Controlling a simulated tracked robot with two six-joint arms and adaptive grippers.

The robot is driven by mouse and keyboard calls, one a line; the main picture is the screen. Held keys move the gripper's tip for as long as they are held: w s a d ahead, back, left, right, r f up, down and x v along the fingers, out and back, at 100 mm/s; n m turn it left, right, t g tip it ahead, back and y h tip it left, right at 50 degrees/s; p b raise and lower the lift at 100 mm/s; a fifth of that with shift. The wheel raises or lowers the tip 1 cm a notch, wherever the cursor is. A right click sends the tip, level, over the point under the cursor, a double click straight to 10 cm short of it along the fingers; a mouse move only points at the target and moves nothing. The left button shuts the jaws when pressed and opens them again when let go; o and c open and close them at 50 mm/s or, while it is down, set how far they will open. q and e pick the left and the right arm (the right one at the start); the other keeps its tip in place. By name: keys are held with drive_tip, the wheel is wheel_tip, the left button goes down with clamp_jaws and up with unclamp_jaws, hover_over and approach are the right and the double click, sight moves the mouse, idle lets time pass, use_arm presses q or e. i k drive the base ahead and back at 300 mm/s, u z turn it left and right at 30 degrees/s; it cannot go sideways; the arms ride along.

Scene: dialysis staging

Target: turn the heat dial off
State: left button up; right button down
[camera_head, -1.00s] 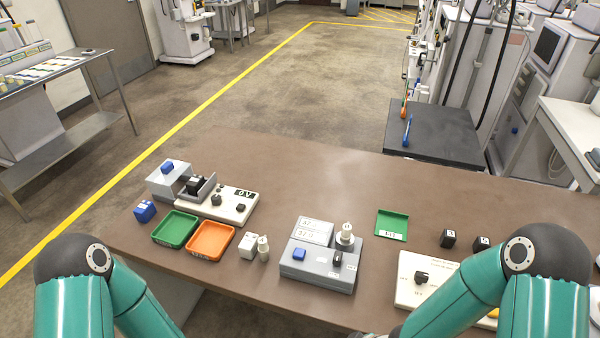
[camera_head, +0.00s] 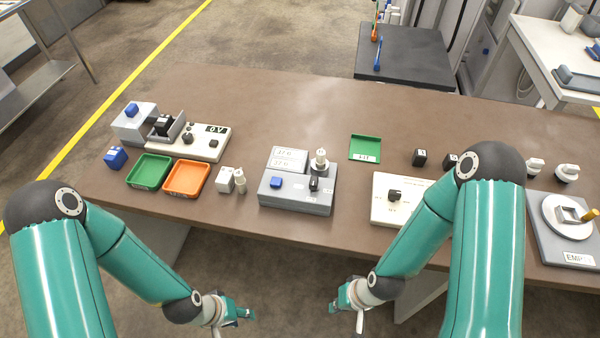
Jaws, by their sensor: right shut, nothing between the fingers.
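A white panel (camera_head: 380,214) lies near the table's front edge, right of centre. It carries a black dial (camera_head: 394,196) with small labels around it, too small to read. My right arm hides the panel's right part. I cannot tell for sure that this is the heat dial, as other black knobs (camera_head: 213,142) sit on the panel marked 0 V. My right gripper (camera_head: 336,309) is in front of the table, below and left of the white panel, shut and empty. My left gripper (camera_head: 248,314) is also in front of the table, touching nothing; its finger opening is unclear.
A grey box (camera_head: 296,202) with a blue button and a black switch stands at the middle front. Green (camera_head: 149,172) and orange (camera_head: 186,178) trays lie left. A green tray (camera_head: 365,148) and black cubes (camera_head: 420,157) lie behind the panel. The table's back middle is clear.

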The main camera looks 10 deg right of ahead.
sight(314, 180)
drive_tip(key=u, duration=0.5)
drive_tip(key=k, duration=1.1)
drive_tip(key=z, duration=0.6)
drive_tip(key=i, duration=0.95)
drive_tip(key=u, duration=0.1)
